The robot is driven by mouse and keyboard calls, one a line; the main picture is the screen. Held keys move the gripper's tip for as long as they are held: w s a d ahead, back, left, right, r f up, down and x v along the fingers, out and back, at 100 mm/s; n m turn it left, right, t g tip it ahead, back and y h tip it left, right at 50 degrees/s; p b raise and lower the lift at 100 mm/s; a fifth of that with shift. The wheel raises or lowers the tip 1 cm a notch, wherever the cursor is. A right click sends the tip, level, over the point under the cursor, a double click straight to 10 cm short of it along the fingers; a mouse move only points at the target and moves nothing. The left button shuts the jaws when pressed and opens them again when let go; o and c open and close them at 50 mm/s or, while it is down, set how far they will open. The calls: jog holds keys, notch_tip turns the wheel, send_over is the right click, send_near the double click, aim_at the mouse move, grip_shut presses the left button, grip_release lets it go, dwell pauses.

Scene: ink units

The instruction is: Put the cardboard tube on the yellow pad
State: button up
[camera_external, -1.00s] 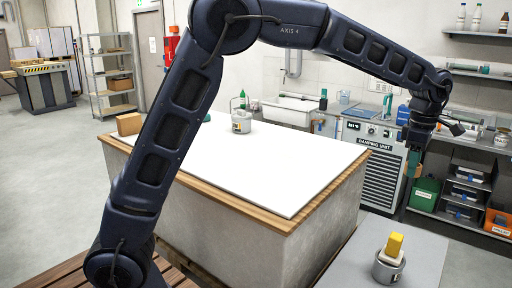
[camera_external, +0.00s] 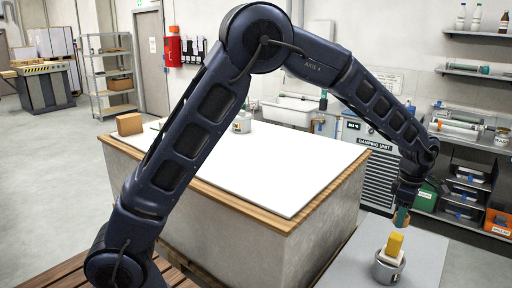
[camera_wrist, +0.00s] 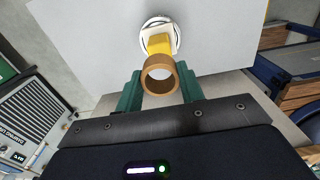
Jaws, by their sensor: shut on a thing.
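The cardboard tube (camera_wrist: 160,60) is a short brown ring. In the wrist view my gripper (camera_wrist: 161,88) has its green fingers shut on its two sides, with its open end facing the camera. In the external view my gripper (camera_external: 403,216) hangs above and slightly right of the yellow pad (camera_external: 395,244), a block-like yellow piece on a white piece over a round metal pot. In the wrist view the yellow pad (camera_wrist: 159,42) shows just beyond the tube, which hides part of it. The tube appears apart from the pad.
The metal pot (camera_external: 388,272) stands on a grey table (camera_external: 446,266) with free room around it. A large block with a white top (camera_external: 270,165) stands to the left, holding another pot (camera_external: 242,124) and a cardboard box (camera_external: 129,124). Shelves with bins stand behind.

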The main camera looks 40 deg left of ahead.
aim_at(397, 236)
jog(key=shift+f, duration=2.1)
jog(key=shift+f, duration=0.2)
jog(key=o, duration=0.9)
jog(key=shift+o, duration=0.2)
jog(key=shift+r, duration=0.1)
